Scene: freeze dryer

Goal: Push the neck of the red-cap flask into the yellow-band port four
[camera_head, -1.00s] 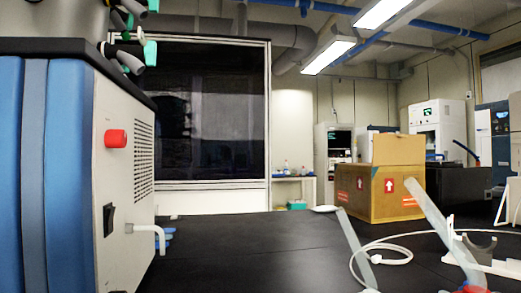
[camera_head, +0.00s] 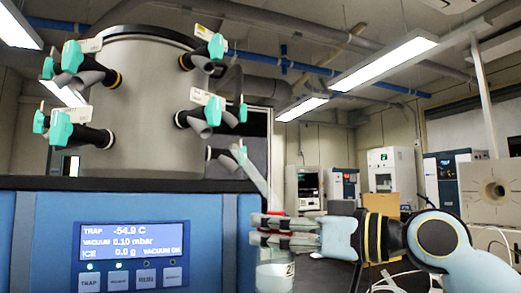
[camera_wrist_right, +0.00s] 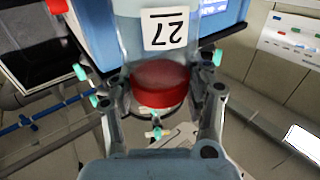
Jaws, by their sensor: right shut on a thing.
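My right gripper (camera_head: 265,231) is shut on the red-cap flask (camera_head: 276,274), at the dryer's front right corner. Its clear neck (camera_head: 257,177) slants up and left, its tip close to the lower right port (camera_head: 222,157) on the grey drum; I cannot tell whether they touch. The right wrist view shows the red cap (camera_wrist_right: 160,84) between the fingers (camera_wrist_right: 160,100) and the flask body (camera_wrist_right: 128,38) with an upside-down "27" label. Yellow bands show on the upper left port (camera_head: 118,78) and the upper middle port (camera_head: 184,62). Port numbers are unreadable. My left gripper is out of view.
The blue freeze dryer (camera_head: 206,240) with its lit display (camera_head: 133,247) fills the left. Several teal valve handles (camera_head: 217,46) stick out from the drum. A cardboard box (camera_head: 395,201) and lab machines stand behind my right arm.

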